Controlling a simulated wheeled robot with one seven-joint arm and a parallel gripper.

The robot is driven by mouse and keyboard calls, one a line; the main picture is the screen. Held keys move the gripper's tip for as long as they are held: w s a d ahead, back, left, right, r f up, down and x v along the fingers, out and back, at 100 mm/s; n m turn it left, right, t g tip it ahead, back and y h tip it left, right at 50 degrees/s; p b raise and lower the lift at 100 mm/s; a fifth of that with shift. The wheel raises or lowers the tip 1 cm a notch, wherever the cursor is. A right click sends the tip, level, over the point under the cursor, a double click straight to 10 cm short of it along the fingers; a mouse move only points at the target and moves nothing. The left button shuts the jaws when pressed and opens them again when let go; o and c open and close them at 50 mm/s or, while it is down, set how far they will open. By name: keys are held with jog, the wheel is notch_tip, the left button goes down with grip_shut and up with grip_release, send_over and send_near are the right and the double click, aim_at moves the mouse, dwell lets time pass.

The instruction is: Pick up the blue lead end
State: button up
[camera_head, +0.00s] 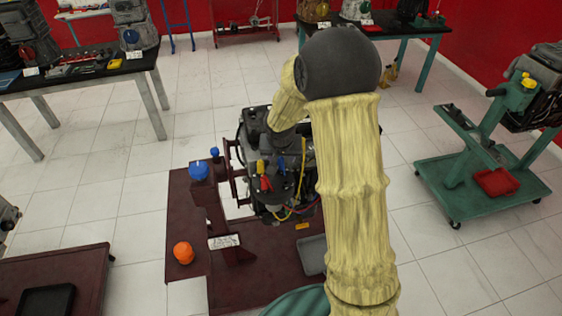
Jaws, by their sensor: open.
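An engine on a trainer stand (235,240) stands in the middle of the head view, with coloured leads on its near side. A small blue lead end (281,164) shows on the engine, beside a yellow lead end (261,167) and a red lead end (266,183). My arm reaches up and over the engine, its wrist pointing down. My gripper (283,147) is just above the lead ends, open, dark against the engine, and its fingertips are hard to make out. I see nothing held in it. Contact with the blue lead end cannot be told.
A grey tray (312,254) lies beside my arm. A green engine stand (480,185) is at right, a tool table (85,70) at upper left. Tiled floor between is clear.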

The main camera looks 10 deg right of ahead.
aim_at(281, 159)
jog(key=shift+p+x, duration=0.4)
jog(key=shift+x, duration=1.3)
jog(key=shift+w+r, duration=0.1)
jog(key=shift+w, duration=0.05)
grip_shut()
